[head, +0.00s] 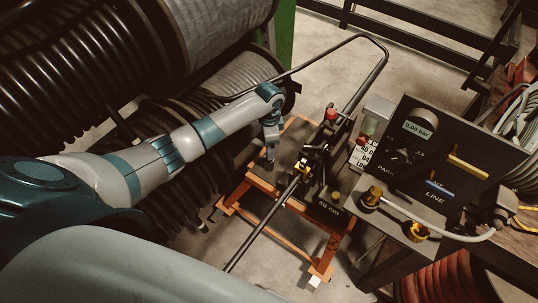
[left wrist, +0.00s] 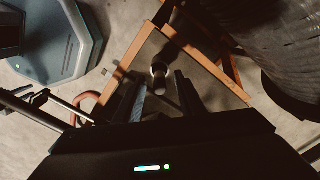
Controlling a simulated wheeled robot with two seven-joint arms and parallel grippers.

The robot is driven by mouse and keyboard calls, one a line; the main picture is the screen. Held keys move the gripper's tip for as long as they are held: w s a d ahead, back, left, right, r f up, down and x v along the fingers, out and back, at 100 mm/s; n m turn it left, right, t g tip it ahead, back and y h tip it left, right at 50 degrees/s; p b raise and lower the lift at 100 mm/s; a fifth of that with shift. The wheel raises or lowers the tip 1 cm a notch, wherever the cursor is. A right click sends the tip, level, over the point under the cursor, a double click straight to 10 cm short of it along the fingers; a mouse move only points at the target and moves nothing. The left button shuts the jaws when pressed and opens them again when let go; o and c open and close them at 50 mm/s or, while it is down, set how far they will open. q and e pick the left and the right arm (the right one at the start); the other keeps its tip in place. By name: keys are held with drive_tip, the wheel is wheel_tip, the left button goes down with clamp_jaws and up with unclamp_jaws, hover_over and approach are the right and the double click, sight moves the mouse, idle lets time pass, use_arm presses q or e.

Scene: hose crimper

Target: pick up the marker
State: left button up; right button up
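A short dark upright cylinder with a pale top (left wrist: 159,76), which looks like the marker, stands on the dark top of the orange-framed stand in the left wrist view. My left gripper (left wrist: 158,98) is open, with one finger on each side of it; I cannot tell whether they touch it. In the head view my left gripper (head: 270,150) points down over the left part of the stand (head: 253,182), and the cylinder is too small and dark to make out clearly. My right gripper is not in view.
A hose crimper with a red knob (head: 332,114) stands right of my left gripper. A long bar crosses the stand. A black gauge panel (head: 432,150) with brass fittings is further right. Large hose reels (head: 75,60) fill the left, close to my left arm.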

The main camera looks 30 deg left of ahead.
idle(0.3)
use_arm(q)
clamp_jaws()
wheel_tip(320, 180, up, 9)
drive_tip(key=shift+r+b, duration=0.1)
drive_tip(key=shift+b, duration=0.95)
drive_tip(key=shift+r, duration=0.45)
